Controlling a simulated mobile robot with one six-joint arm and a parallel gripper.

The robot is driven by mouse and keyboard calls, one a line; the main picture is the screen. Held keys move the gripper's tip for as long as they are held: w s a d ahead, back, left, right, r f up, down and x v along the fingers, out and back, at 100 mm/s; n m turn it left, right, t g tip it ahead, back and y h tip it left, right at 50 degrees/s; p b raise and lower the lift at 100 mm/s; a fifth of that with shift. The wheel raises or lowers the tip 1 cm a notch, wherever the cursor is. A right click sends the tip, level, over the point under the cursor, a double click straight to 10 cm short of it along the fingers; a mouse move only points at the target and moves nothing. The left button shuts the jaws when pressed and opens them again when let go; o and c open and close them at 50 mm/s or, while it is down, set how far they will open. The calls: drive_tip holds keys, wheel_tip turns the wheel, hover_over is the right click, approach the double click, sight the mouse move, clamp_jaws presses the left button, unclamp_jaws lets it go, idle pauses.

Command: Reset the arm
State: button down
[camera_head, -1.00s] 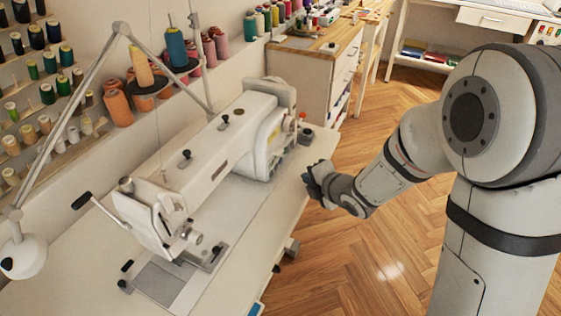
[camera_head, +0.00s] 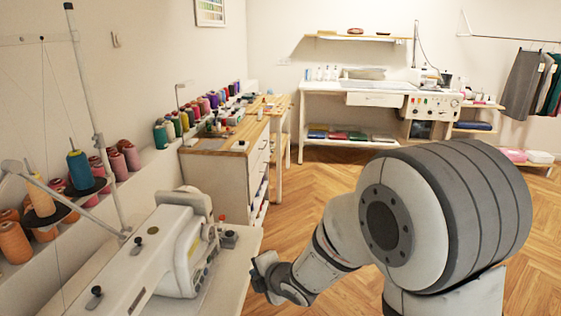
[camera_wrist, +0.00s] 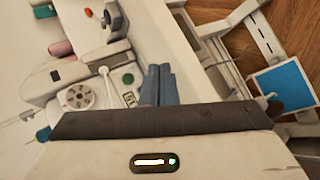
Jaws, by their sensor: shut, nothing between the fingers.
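My gripper (camera_head: 262,272) shows in the head view at the right edge of the white sewing table (camera_head: 228,285), just right of the sewing machine (camera_head: 165,250). My arm reaches to it from the right. In the wrist view my gripper's two blue-grey fingers (camera_wrist: 158,82) are together with nothing between them. The white sewing machine (camera_wrist: 80,75) shows on the left of that view, close to the fingers. I cannot tell whether anything touches.
A wood-topped cabinet (camera_head: 225,140) with several thread spools stands behind the sewing table. A white workbench (camera_head: 350,88) is at the back wall, and clothes (camera_head: 525,85) hang at the far right. Thread cones (camera_head: 85,175) line the left. Wooden floor (camera_head: 310,190) lies open between.

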drive_tip(key=s+d+r+m+g+h+p, duration=0.1)
drive_tip(key=s+d+r+m+h+p, duration=0.2)
drive_tip(key=d+r+m, duration=0.5)
drive_tip(key=s+d+r+m+h+p, duration=0.2)
drive_tip(key=d+r+m+h+p, duration=0.3)
drive_tip(key=d, duration=0.6)
drive_tip(key=s+d+r+m+g+p, duration=0.1)
drive_tip(key=s+d+r+m+g, duration=0.1)
drive_tip(key=s+r+m, duration=0.2)
drive_tip(key=s+d+r+m+g+y+p, duration=0.1)
drive_tip(key=s+d+r+m+g, duration=0.1)
drive_tip(key=s+m, duration=0.7)
drive_tip(key=shift+s+d+r, duration=0.7)
drive_tip(key=shift+s+r, duration=0.15)
drive_tip(key=shift+s, duration=0.2)
drive_tip(key=c, duration=2.1)
unclamp_jaws()
drive_tip(key=shift+c, duration=0.2)
